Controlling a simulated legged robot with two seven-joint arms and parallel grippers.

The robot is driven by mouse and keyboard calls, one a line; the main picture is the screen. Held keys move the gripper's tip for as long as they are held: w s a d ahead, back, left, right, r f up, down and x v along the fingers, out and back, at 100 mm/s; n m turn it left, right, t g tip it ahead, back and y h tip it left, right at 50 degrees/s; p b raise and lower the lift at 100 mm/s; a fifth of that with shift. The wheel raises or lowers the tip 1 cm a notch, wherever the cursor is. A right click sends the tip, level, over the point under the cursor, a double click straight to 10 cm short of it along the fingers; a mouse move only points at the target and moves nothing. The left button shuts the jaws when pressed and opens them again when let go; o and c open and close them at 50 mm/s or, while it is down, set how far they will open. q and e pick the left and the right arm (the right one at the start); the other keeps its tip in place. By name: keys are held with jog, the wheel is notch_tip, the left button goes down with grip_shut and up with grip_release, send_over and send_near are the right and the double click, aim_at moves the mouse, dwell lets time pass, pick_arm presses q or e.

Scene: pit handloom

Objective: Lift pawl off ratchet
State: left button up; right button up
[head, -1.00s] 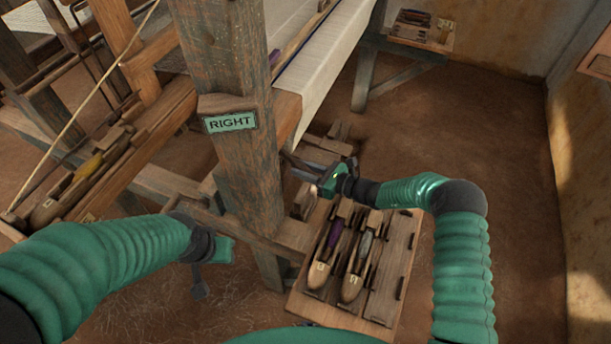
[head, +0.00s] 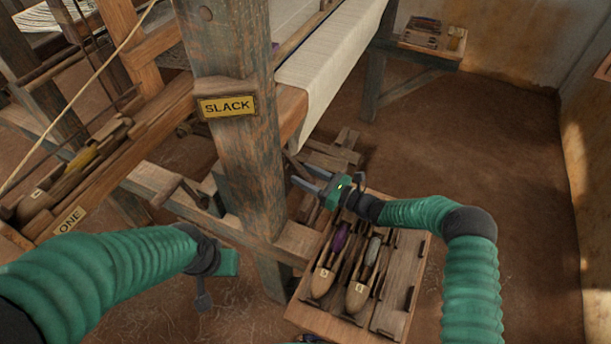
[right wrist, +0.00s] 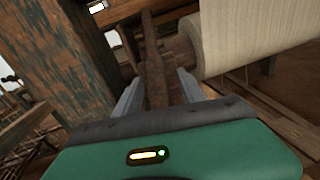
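My right gripper (head: 305,175) reaches in beside the loom post, below the white cloth roll. In the right wrist view its two grey fingers (right wrist: 160,92) stand apart. A dark wooden bar (right wrist: 155,62), which looks like the pawl, runs up between them; I cannot tell whether either finger touches it. The ratchet is not clear in either view; the post and gripper hide much of that area. My left gripper (head: 226,263) hangs low left of the post, apart from the loom parts, and its fingers do not show clearly.
The thick post (head: 235,130) carries a yellow SLACK sign (head: 227,106). The cloth roll (head: 325,75) lies just above my right gripper. A wooden tray (head: 408,275) with two shuttles sits under my right forearm. The floor at right is clear.

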jog(key=v, duration=1.6)
jog(key=shift+w+d+f, duration=0.1)
jog(key=shift+w+f, duration=0.05)
jog(key=shift+f, duration=0.05)
jog(key=shift+s+d, duration=0.3)
jog(key=shift+d, duration=0.05)
